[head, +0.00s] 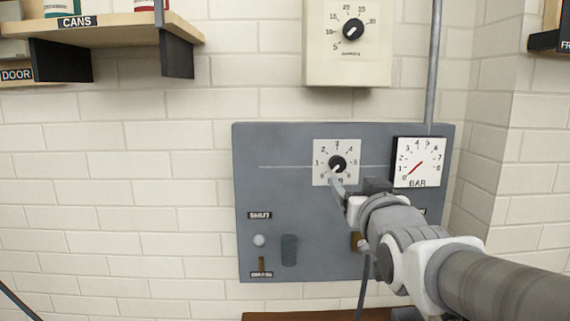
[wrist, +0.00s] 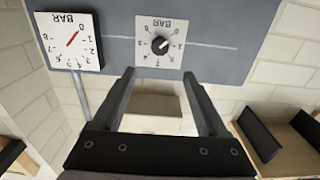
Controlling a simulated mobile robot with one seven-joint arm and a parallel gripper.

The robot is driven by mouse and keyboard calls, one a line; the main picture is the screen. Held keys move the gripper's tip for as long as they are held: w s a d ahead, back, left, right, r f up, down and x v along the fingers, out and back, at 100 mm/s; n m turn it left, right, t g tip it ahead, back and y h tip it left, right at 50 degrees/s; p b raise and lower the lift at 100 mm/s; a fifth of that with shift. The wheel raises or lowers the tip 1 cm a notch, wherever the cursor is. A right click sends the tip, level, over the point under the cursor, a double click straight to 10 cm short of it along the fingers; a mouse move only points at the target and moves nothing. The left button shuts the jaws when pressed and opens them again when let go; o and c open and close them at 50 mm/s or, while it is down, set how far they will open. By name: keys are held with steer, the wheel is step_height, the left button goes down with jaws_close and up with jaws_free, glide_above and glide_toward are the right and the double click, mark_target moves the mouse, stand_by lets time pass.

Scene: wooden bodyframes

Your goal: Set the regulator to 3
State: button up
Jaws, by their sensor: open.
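The regulator is a black round knob (head: 337,163) on a white dial plate marked 0 to 6, on a grey wall panel. Its white pointer line is turned to the lower left, near 0. The knob shows upside down in the wrist view (wrist: 160,45), beyond the fingertips. A BAR gauge (head: 419,163) sits to its right; its red needle points at about 0. My gripper (head: 338,188) is just below the knob in the head view. In the wrist view my gripper (wrist: 158,74) has its fingers wide apart, with nothing between them and no visible contact with the knob.
A timer-like box (head: 347,70) hangs above. A wooden shelf (head: 110,30) juts out at upper left. A pipe rises behind the gauge.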

mark_target(339, 164)
steer(key=w+p, duration=0.1)
steer(key=w, duration=1.2)
steer(key=shift+w, duration=0.25)
jaws_close()
